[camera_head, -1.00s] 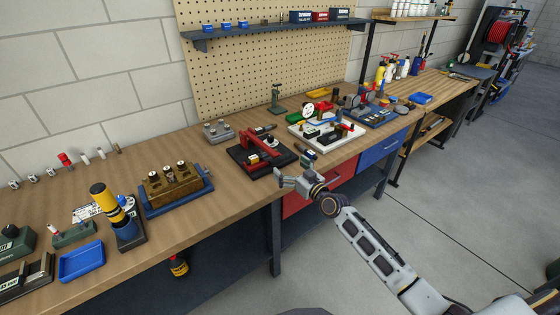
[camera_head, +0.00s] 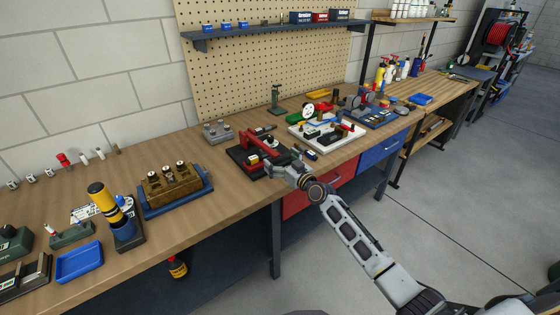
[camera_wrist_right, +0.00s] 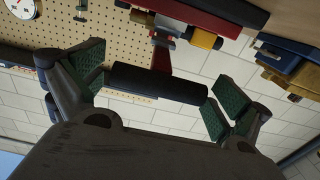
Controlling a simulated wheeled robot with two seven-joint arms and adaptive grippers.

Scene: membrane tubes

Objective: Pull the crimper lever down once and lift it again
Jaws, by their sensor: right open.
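The crimper (camera_head: 246,160) is a red tool on a black base at the front of the wooden bench. It also shows in the right wrist view as a red body (camera_wrist_right: 212,12) at the top. Its lever has a red arm (camera_wrist_right: 161,57) with a black cylindrical handle (camera_wrist_right: 157,84). My right gripper (camera_head: 280,168) is at the crimper's front right side. In the right wrist view my right gripper (camera_wrist_right: 155,92) is open, with green finger pads on either side of the black handle. Gaps show between pads and handle. In the head view the gripper partly hides the lever.
Left of the crimper stands a brass block on a blue base (camera_head: 176,188). A white tray with parts (camera_head: 327,145) is close on the right. A grey fixture (camera_head: 217,132) is behind. Bare bench lies left of the crimper.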

